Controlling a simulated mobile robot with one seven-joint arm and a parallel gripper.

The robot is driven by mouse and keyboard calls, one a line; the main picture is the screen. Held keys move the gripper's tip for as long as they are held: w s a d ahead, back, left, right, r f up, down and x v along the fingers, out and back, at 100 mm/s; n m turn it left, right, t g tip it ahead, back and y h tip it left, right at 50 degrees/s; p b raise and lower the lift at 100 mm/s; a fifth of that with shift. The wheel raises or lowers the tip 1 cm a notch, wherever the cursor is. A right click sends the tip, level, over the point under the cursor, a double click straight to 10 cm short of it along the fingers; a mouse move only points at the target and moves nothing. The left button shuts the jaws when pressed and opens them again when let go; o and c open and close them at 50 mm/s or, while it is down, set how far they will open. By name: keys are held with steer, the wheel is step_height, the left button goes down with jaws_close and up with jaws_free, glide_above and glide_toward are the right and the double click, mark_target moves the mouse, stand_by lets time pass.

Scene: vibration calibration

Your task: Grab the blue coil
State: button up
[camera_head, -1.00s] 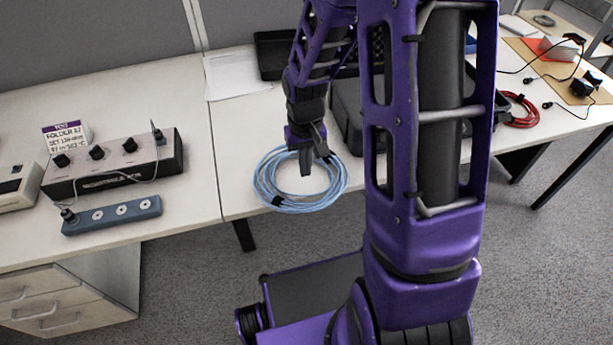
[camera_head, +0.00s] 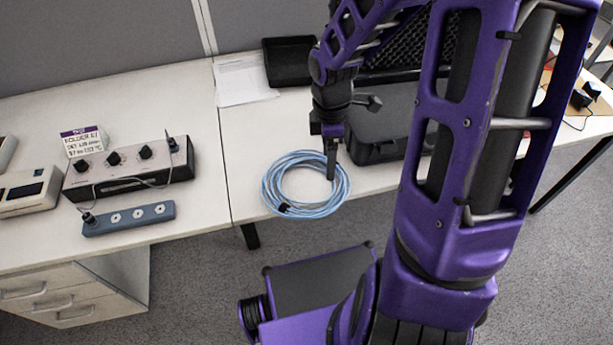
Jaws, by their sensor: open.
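The blue coil (camera_head: 284,207) is a light-blue cable wound in loops with a dark tie at its lower left. It lies flat near the front edge of the white table. My gripper (camera_head: 331,172) points down at the coil's right side. One dark finger shows over the coil's right loops; the other finger is hard to make out. I cannot tell whether the fingertip touches the cable. My gripper is open and holds nothing.
A black open case (camera_head: 378,128) stands right of the gripper. A black tray (camera_head: 287,62) and a paper sheet (camera_head: 243,80) lie behind. The table is clear between strip and coil.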

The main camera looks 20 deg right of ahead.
step_height(320, 180, up, 3)
steer(key=s+d+n+p, duration=0.1)
steer(key=d+n+p, duration=0.1)
steer(key=n, duration=0.8)
glide_above(335, 198)
step_height(335, 198, down, 12)
steer(key=shift+f, duration=0.15)
steer(key=shift+m, duration=0.3)
step_height(335, 198, down, 5)
steer(key=shift+f+b, duration=0.1)
steer(key=shift+b, duration=0.55)
steer(key=shift+s, duration=0.1)
jaws_close()
